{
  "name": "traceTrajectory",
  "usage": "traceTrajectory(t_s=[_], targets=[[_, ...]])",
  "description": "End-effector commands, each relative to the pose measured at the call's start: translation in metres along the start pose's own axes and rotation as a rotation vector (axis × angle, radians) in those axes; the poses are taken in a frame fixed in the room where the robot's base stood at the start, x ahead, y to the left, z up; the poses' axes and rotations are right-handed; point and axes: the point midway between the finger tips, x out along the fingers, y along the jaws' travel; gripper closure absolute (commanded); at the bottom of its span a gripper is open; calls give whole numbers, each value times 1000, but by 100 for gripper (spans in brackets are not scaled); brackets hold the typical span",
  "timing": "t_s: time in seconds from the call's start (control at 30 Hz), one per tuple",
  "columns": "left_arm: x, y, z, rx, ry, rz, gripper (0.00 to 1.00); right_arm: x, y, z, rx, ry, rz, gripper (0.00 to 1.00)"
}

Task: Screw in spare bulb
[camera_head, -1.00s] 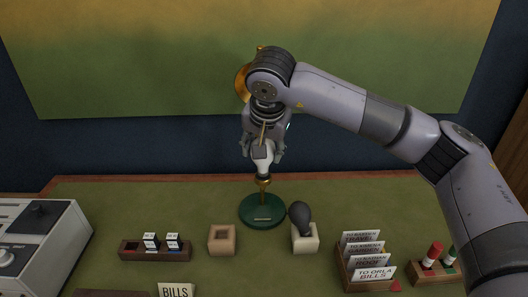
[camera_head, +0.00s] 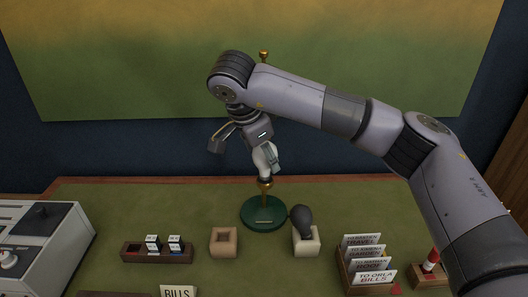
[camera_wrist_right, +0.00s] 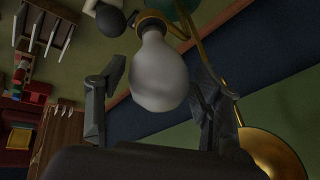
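A lamp with a round green base (camera_head: 264,213) and a brass stem stands at the middle of the desk. A white bulb (camera_head: 262,160) sits upright above its brass socket (camera_head: 264,186); the wrist view also shows the bulb (camera_wrist_right: 160,72) meeting the brass socket (camera_wrist_right: 153,22). My right gripper (camera_head: 244,150) is tilted over the bulb with its fingers spread. In the wrist view the bulb lies between the fingers, with a gap on each side. My left gripper is not in view.
An empty wooden block (camera_head: 223,241) stands left of the lamp. A stamp rack (camera_head: 157,253), a letter sorter (camera_head: 366,265) and a grey machine (camera_head: 40,245) also stand on the desk. The lamp's brass shade (camera_wrist_right: 272,155) is close to my right gripper.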

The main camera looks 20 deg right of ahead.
Motion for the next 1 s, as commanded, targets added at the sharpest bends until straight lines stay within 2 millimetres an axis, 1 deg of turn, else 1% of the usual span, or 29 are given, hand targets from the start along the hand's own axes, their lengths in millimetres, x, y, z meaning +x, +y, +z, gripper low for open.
traceTrajectory(t_s=[0.03, 0.1, 0.37, 0.47, 0.73, 1.0], targets=[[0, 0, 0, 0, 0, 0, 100, 0, 0, 0, 0, 0, 1, 34], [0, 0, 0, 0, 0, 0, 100, 0, 0, 0, -1, 0, 1, 29], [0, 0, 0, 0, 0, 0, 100, 1, 1, 0, -3, 0, 1, 29], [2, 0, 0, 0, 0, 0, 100, 2, 1, -1, -52, -12, -20, 29], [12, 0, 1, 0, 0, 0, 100, 3, 2, -3, -427, -100, -177, 29], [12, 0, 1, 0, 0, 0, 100, 2, 2, -4, -768, -182, -317, 29]])
